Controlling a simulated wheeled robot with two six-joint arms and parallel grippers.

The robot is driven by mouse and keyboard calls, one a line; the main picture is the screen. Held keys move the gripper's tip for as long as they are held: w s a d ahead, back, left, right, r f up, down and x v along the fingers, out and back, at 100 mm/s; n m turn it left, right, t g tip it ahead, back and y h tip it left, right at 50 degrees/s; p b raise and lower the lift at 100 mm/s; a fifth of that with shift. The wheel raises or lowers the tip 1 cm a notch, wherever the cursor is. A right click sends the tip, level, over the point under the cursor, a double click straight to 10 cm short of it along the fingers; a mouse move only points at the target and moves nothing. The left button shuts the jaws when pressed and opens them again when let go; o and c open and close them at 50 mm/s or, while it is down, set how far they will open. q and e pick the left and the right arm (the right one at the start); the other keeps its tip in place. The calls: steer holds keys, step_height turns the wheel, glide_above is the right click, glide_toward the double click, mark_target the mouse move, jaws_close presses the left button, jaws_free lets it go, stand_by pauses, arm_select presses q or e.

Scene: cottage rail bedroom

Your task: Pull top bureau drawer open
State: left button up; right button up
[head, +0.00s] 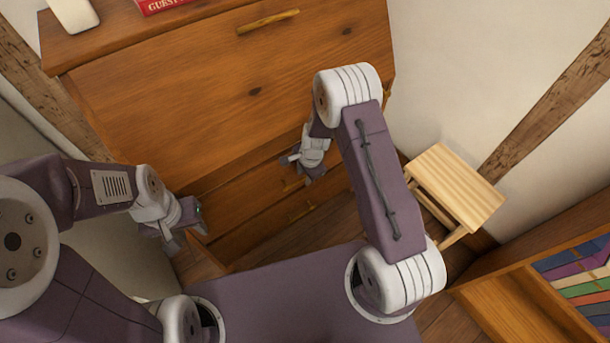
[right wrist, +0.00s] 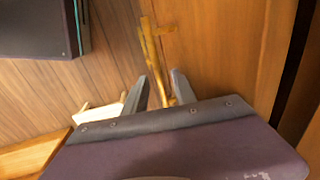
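The wooden bureau (head: 200,90) fills the upper left of the head view, with a brass pull (head: 268,21) on its large upper front. Lower down are drawers with brass handles; one handle (head: 293,184) is partly hidden by my right gripper (head: 302,172), and another handle (head: 301,211) sits below it. In the right wrist view, my right gripper's fingers (right wrist: 164,88) are apart, with a brass handle (right wrist: 152,50) running between and beyond them. I cannot tell whether they touch it. My left gripper (head: 183,238) is low beside the bureau's left side, apart from the handles; its opening is unclear.
A pale wooden stool (head: 455,185) stands right of the bureau, near my right arm. A bookcase (head: 530,300) with colourful books is at lower right. A red book (head: 160,5) and a white object (head: 73,14) lie on the bureau top. Some floor shows between bureau and stool.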

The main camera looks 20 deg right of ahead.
jaws_close()
stand_by(1.3)
